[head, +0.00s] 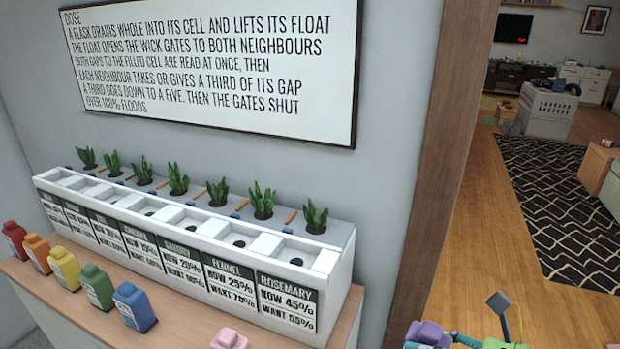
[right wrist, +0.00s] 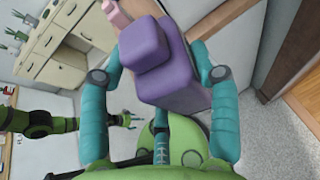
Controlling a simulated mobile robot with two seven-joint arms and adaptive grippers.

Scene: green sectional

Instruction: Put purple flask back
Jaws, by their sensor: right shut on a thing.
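The purple flask (head: 428,335) is at the bottom edge of the head view, right of the shelf and partly cut off. In the right wrist view, the purple flask (right wrist: 180,88) sits between the teal fingers of my right gripper (right wrist: 160,74), which is shut on it. Several other flasks stand in a row on the wooden shelf (head: 190,322): red (head: 14,240), orange (head: 37,253), yellow (head: 63,268), green (head: 97,287), blue (head: 134,306) and pink (head: 229,340). A green arm with a small gripper (right wrist: 132,120) shows in the right wrist view; its jaws are too small to judge.
A white planter (head: 338,285) with labelled cells and several plants stands behind the flasks. A sign (head: 210,60) hangs above it. A wooden post (head: 440,150) edges the wall. Open floor (head: 500,235) and a patterned rug (head: 570,220) lie to the right.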

